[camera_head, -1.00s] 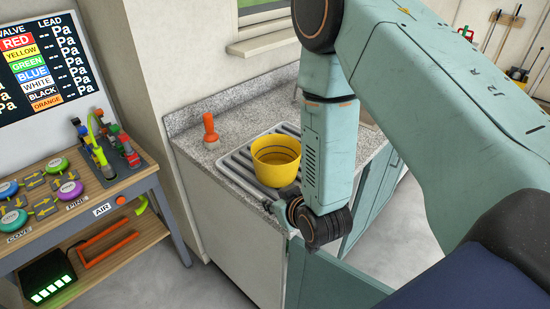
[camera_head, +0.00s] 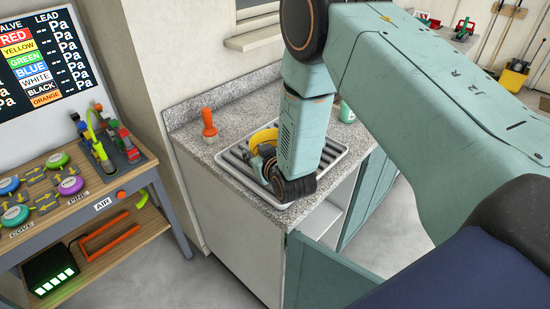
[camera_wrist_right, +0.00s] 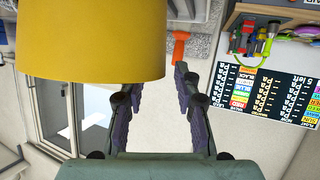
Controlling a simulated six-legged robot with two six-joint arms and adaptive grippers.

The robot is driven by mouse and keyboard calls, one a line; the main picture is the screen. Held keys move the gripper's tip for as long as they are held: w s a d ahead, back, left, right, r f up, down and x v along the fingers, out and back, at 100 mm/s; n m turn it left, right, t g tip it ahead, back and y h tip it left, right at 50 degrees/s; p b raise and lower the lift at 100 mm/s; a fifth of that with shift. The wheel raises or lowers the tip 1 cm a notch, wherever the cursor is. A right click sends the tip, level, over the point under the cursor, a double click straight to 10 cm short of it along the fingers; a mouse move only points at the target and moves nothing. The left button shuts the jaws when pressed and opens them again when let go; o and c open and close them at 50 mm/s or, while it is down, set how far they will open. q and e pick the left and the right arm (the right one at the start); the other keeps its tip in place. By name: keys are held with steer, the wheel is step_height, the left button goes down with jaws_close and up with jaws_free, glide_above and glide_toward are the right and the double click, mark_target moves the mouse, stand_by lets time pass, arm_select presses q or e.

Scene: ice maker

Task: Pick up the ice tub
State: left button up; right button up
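The ice tub is a yellow round bucket (camera_head: 263,139) on the ribbed drain tray (camera_head: 236,158) of the counter; my right arm hides much of it in the head view. In the right wrist view the tub (camera_wrist_right: 85,40) fills the upper left, very close. My right gripper (camera_head: 262,165) is at the tub's near side. In the wrist view the right gripper (camera_wrist_right: 157,82) is open, with a wide gap between its fingers. The tub's edge overlaps the left-hand finger's tip; I cannot tell whether they touch. My left gripper is out of view.
An orange-handled tool (camera_head: 208,125) stands on the speckled counter (camera_head: 190,115) left of the tray. A green and white container (camera_head: 347,113) stands behind my arm. A teal cabinet door (camera_head: 325,275) hangs open below. A wooden workbench (camera_head: 100,188) with valves stands at left.

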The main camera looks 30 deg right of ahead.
steer(key=shift+w+a+f, duration=0.1)
steer(key=shift+w, duration=0.15)
jaws_close()
stand_by(0.8)
